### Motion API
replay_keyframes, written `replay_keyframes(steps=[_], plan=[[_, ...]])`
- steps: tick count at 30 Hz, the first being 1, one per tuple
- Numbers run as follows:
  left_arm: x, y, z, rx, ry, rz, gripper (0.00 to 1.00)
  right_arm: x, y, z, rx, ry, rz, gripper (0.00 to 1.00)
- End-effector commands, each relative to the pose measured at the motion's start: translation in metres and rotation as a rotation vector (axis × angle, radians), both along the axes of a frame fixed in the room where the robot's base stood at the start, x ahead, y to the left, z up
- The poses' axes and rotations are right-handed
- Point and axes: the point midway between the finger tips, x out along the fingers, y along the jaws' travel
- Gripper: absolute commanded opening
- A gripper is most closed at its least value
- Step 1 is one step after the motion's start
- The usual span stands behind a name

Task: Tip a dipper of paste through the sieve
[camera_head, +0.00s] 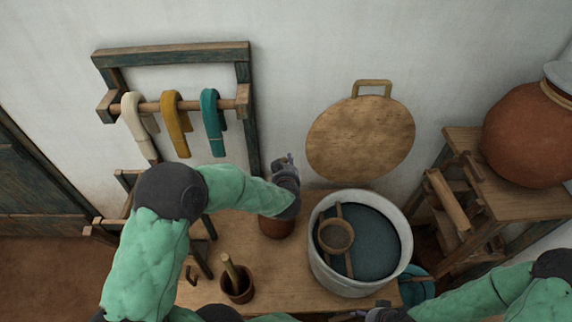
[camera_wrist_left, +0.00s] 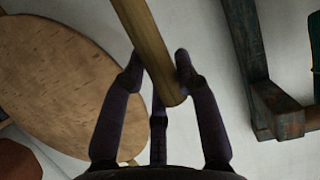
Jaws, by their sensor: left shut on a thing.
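My left gripper (camera_head: 288,168) is raised over the back of the table, left of the tub. In the left wrist view its fingers (camera_wrist_left: 160,65) are shut on a round wooden handle (camera_wrist_left: 145,30), which looks like the dipper's. The dipper's cup is not clearly visible. A brown pot (camera_head: 275,228) stands below this gripper, partly hidden by it. The sieve (camera_head: 336,236), small and round, rests on wooden sticks across the pale tub (camera_head: 398,221), over dark blue liquid (camera_head: 372,235). My right gripper (camera_head: 375,314) is at the bottom edge, mostly cut off; its jaws cannot be made out.
A small pot with a wooden stick (camera_head: 238,287) stands on the table (camera_head: 205,294) at the front left. A round wooden lid (camera_head: 360,138) leans on the wall behind the tub. A rack (camera_head: 172,52) holds three hanks. A large clay jar (camera_head: 525,140) is on a stand at right.

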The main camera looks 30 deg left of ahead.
Motion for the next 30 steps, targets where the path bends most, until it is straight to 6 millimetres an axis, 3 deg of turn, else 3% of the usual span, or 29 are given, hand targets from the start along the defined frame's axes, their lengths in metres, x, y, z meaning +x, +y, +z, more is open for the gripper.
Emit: replay_keyframes(steps=[1,21,30], plan=[[0.0,0.0,0.011,0.001,-0.002,0.0,0.0,0.0,0.0,0.009,0.0,0.0,0.0,0.56],[0.001,0.0,0.079,0.001,-0.002,0.0,0.0,0.0,0.0,0.071,0.0,0.0,0.0,0.56],[0.0,0.0,0.089,0.0,-0.001,0.0,0.0,0.0,0.0,0.081,0.0,0.0,0.0,0.56]])
